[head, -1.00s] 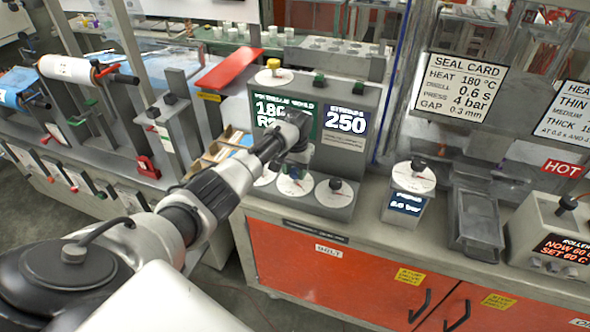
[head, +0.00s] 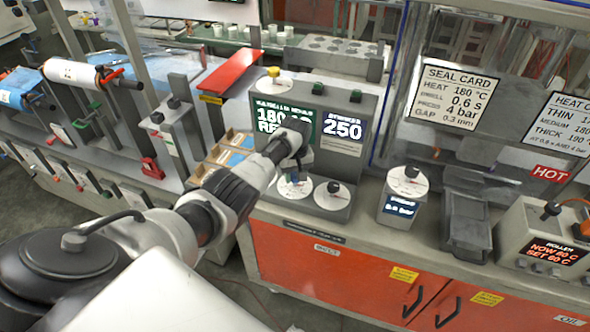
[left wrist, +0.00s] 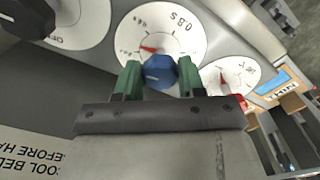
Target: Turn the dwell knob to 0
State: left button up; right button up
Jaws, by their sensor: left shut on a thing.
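A blue knob (left wrist: 159,72) sits at the edge of a white round dial (left wrist: 170,28) in the left wrist view. The dial has a red pointer, and its lettering is too unclear to read surely. My left gripper (left wrist: 158,79) is shut on the blue knob, with one green fingertip on each side. In the head view my left gripper (head: 294,158) reaches down in front of the grey control panel (head: 352,168), at the middle dial (head: 295,188) of its lower row. The gripper and wrist hide part of the panel and the lower left dial. My right gripper is out of view.
A neighbouring dial with a black knob (head: 332,188) is close on the right. A yellow knob (head: 273,72) and green buttons are on top of the panel.

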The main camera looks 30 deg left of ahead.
pick_arm(q)
jog(key=n+p, duration=0.1)
jog(key=n, duration=0.2)
jog(key=shift+r+n, duration=0.15)
jog(key=shift+n, duration=0.25)
jog(key=n, duration=0.3)
jog(key=shift+w+n+p, duration=0.1)
jog(key=shift+n+p, duration=0.2)
jog(key=shift+p, duration=0.1)
jog(key=n, duration=0.4)
jog(key=shift+n, duration=2.2)
jog(key=shift+w, duration=0.1)
jog(key=o, duration=0.9)
